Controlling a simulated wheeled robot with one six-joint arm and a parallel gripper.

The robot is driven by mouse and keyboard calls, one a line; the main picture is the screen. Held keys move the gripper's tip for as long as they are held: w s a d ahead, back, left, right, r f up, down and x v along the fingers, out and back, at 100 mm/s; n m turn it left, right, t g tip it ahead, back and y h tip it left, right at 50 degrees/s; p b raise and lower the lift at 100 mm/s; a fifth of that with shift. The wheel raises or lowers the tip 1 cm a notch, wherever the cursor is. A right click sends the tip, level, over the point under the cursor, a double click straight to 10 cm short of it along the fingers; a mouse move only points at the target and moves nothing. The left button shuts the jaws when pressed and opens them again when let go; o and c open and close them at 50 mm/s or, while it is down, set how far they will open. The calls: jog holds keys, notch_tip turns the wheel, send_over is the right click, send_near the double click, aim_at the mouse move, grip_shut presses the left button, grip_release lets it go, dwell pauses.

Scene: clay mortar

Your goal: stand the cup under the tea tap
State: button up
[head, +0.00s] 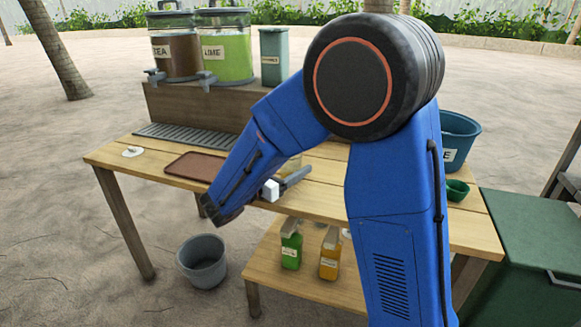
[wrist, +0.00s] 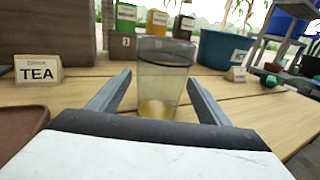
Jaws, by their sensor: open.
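A clear cup (wrist: 163,75) stands upright on the table, with something yellowish low in it or seen through it. In the head view only a pale part of the cup (head: 292,163) shows behind my gripper (head: 302,172). My gripper is open, low over the table, with one finger on each side of the cup in the wrist view (wrist: 158,78); I cannot tell whether they touch it. The tea dispenser (head: 175,52) stands on a wooden riser at the back left. Its tap (head: 153,76) juts out above a grey slatted drip tray (head: 180,137).
A lime dispenser (head: 226,50) stands right of the tea. A brown tray (head: 193,167) lies left of my gripper. A TEA card (wrist: 38,69) stands at left in the wrist view. A blue tub (head: 458,135) sits at right. A grey bucket (head: 203,262) stands on the ground.

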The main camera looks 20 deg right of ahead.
jog(key=c, duration=1.2)
jog(key=shift+c, duration=0.2)
